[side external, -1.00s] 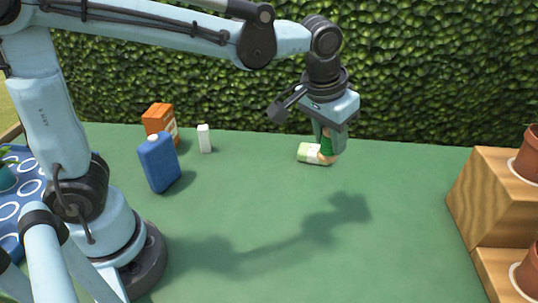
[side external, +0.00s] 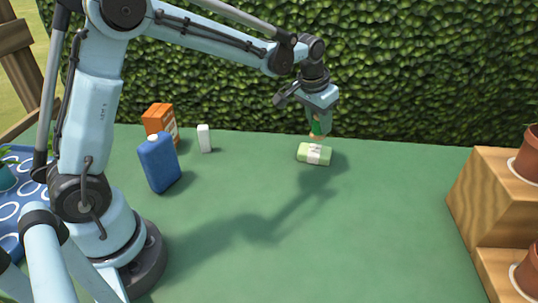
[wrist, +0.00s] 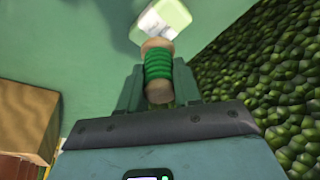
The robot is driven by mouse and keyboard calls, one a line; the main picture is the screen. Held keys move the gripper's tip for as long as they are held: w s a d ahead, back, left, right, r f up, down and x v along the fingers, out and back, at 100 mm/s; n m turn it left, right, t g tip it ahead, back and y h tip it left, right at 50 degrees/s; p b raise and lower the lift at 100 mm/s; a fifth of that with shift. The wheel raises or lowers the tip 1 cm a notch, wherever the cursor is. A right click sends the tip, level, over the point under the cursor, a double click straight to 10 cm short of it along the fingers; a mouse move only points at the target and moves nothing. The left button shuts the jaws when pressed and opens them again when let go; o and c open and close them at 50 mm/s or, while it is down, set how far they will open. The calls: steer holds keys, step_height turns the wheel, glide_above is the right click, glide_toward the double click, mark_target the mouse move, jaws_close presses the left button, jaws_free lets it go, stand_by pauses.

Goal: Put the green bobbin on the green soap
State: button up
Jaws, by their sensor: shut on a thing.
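The green bobbin (side external: 316,128) is green thread wound on a spool with pale wooden ends. My gripper (side external: 318,122) is shut on it and points down. In the wrist view the bobbin (wrist: 158,68) sits between the two fingers (wrist: 158,86). The green soap (side external: 314,154) is a pale green bar with a white band, lying on the green table. In the side view the bobbin shows just above and behind the soap. In the wrist view the soap (wrist: 168,16) lies beyond the bobbin's far end, partly cut off by the frame's top edge.
A blue bottle (side external: 158,163), an orange box (side external: 158,119) and a small white bottle (side external: 204,139) stand left of the soap. A wooden step stand (side external: 487,205) with terracotta pots is at the right. A hedge (side external: 420,75) lines the back. The middle table is clear.

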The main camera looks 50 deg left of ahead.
mark_target(317, 133)
steer(key=shift+w+a+f, duration=0.15)
steer(key=shift+a+f, duration=0.1)
steer(key=shift+f, duration=1.9)
steer(key=shift+f, duration=0.15)
steer(key=o, duration=1)
steer(key=v, duration=1.2)
steer(key=s+f+t, duration=0.1)
steer(key=s, duration=0.5)
steer(key=s+t, duration=0.1)
steer(key=s, duration=0.5)
steer(key=s+f+t, duration=0.1)
steer(key=s, duration=0.5)
steer(key=shift+s+d+f+t, duration=0.1)
steer(key=shift+d+f+t, duration=0.1)
steer(key=shift+f+t, duration=0.15)
